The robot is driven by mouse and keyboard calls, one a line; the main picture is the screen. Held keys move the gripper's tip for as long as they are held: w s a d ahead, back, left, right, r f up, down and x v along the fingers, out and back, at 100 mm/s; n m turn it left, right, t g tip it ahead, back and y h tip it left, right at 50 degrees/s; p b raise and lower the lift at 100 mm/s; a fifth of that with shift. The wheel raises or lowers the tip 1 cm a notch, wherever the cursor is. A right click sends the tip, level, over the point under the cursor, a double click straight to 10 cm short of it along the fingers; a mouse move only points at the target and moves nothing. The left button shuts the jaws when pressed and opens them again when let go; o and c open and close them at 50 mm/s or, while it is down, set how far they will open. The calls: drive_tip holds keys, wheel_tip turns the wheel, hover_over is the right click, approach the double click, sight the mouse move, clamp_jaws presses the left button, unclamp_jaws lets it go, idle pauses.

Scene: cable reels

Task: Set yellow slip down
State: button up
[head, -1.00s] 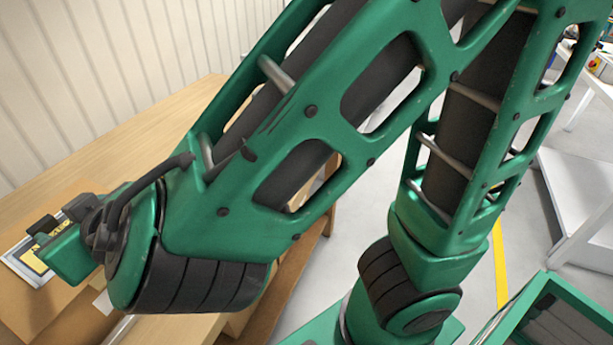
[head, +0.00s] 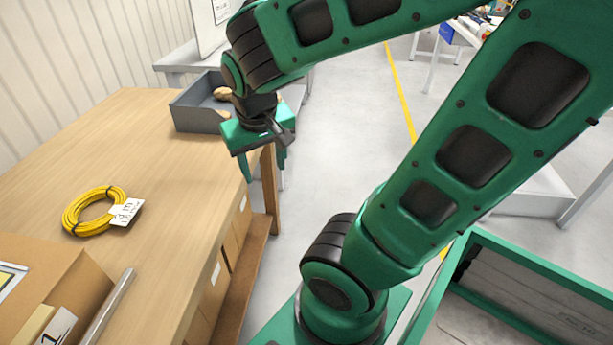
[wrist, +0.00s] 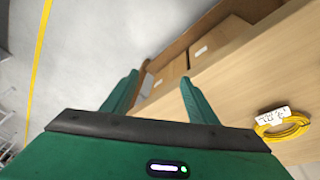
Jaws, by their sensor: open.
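My gripper (head: 264,172) is open and empty, pointing down beside the wooden bench's right edge, past its far right part. In the wrist view, its two green fingers (wrist: 160,78) are apart with nothing between them. The slip is not seen in the wrist view.
The wooden bench (head: 140,130) holds a yellow cable coil (head: 75,211) with a white tag, a cardboard box (head: 75,285), a metal rod (head: 107,306) and a grey bin (head: 190,110). Boxes sit on the shelf below.

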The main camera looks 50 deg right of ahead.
drive_tip(key=s+d+m+g+y, duration=0.2)
drive_tip(key=s+d, duration=0.1)
drive_tip(key=s, duration=0.8)
drive_tip(key=shift+d+r, duration=0.2)
drive_tip(key=shift+r, duration=0.05)
idle(0.6)
